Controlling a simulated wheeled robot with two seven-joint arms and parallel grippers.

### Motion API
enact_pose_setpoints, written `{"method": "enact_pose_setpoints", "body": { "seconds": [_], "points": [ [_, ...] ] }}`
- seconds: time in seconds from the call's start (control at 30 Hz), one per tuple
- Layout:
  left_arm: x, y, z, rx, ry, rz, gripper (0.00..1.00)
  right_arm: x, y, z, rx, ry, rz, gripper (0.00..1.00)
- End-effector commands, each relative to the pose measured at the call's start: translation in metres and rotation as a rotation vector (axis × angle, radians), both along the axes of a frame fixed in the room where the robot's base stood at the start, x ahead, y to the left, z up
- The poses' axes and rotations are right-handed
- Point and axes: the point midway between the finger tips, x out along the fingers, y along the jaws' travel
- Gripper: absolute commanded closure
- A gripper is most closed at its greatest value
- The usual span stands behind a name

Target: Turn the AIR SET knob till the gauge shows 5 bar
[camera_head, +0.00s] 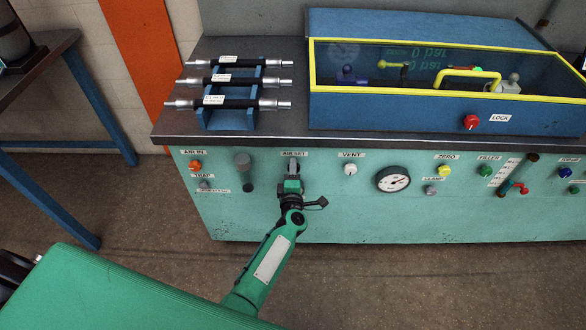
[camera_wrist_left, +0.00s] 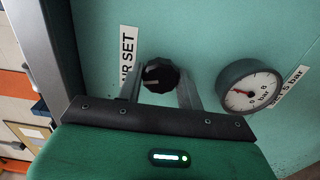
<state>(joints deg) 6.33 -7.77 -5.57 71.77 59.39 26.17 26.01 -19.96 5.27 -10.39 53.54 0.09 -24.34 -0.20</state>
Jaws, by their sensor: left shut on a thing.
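The AIR SET knob (camera_wrist_left: 161,76) is black and fluted with a pale pointer line, on the green panel beside the AIR SET label (camera_wrist_left: 127,60). My left gripper (camera_head: 293,170) is at the panel under that label, and in the left wrist view its two fingers (camera_wrist_left: 161,88) sit on either side of the knob, shut on it. A small round gauge (camera_wrist_left: 250,88) with a white face and a reddish needle is next to the knob, with a "5 bar" label beside it. In the head view my gripper hides the knob and this gauge. My right gripper is not in view.
A larger gauge (camera_head: 392,179) and the white VENT knob (camera_head: 350,169) are to the right on the panel. The orange AIR IN knob (camera_head: 195,165) and a dark grey cylinder (camera_head: 244,164) are to the left. A hose rack (camera_head: 238,119) and a yellow-edged blue case (camera_head: 400,112) stand on the bench.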

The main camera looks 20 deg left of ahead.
Motion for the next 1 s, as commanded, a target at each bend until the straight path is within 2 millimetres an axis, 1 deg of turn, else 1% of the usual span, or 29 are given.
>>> {"method": "enact_pose_setpoints", "body": {
  "seconds": [0.2,0.57,0.6,0.67,0.7,1.0],
  "points": [
    [-0.0007,-0.0007,-0.0015,0.032,0.012,-0.001,0.86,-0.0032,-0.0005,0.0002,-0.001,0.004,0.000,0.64],
    [-0.0007,-0.0007,-0.0019,0.035,0.013,-0.001,0.86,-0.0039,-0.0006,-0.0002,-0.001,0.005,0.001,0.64],
    [-0.0007,-0.0007,-0.0019,0.035,0.013,-0.001,0.61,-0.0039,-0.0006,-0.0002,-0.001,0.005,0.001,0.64],
    [-0.0006,-0.0007,-0.0018,0.035,0.013,-0.001,0.49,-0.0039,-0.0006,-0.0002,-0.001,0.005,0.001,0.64],
    [-0.0006,-0.0006,-0.0016,0.035,0.013,-0.001,0.42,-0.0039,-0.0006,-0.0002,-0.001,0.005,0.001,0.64],
    [-0.0010,-0.0004,-0.0004,0.034,0.011,0.000,0.41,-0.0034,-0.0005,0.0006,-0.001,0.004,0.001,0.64]
  ]
}}
